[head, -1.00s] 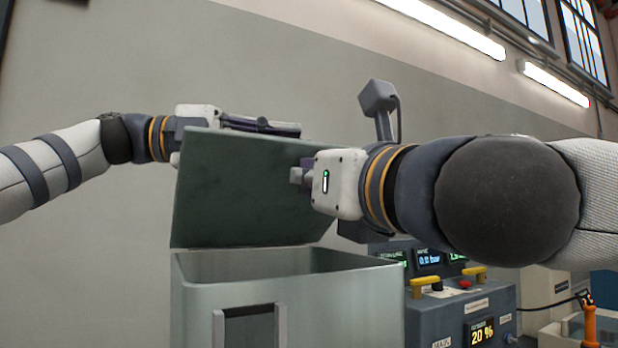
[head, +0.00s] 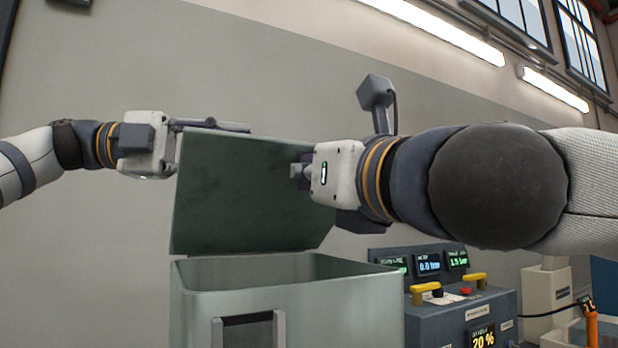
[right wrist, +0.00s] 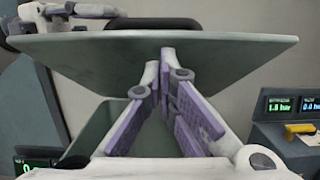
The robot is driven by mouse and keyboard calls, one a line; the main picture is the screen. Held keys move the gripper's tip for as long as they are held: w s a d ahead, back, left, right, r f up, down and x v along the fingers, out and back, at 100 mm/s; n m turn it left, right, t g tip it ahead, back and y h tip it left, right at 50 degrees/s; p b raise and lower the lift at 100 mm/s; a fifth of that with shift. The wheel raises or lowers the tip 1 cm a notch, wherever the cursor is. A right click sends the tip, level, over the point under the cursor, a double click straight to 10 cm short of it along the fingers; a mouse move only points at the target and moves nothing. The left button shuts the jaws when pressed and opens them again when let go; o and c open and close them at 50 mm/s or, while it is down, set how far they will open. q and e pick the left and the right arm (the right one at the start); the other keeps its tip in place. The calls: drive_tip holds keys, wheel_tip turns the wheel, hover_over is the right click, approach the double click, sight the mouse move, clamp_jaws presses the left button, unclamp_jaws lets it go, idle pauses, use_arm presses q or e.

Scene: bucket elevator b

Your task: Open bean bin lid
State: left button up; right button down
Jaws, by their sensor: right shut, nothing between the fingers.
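The bean bin (head: 300,300) is a grey-green box with a dark window frame in its front. Its lid (head: 240,200) stands raised, close to upright, at the bin's back, and the bin's mouth is uncovered. My right gripper (head: 296,172) is at the lid's inner face near its right side. In the right wrist view its purple-padded fingers (right wrist: 165,60) meet at the tips, by the lid (right wrist: 220,50), with nothing between them; I cannot tell if they touch it. My left gripper (head: 215,127) is at the lid's top left edge, its fingers partly hidden; its opening is unclear.
A control box (head: 450,300) with lit displays and yellow handles stands right of the bin. An orange-handled tool (head: 590,320) on a cable is at the far right. A plain wall is behind.

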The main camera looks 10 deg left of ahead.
sight(186, 196)
use_arm(q)
drive_tip(key=v, duration=0.5)
drive_tip(key=shift+w+a, duration=0.1)
drive_tip(key=shift+a, duration=0.05)
use_arm(e)
drive_tip(key=shift+a+f, duration=0.15)
drive_tip(key=shift+a, duration=0.1)
use_arm(q)
drive_tip(key=shift+a, duration=0.1)
use_arm(e)
drive_tip(key=shift+s+d, duration=0.2)
use_arm(q)
drive_tip(key=shift+r, duration=0.1)
use_arm(e)
drive_tip(key=v, duration=1.1)
drive_tip(key=shift+s, duration=0.25)
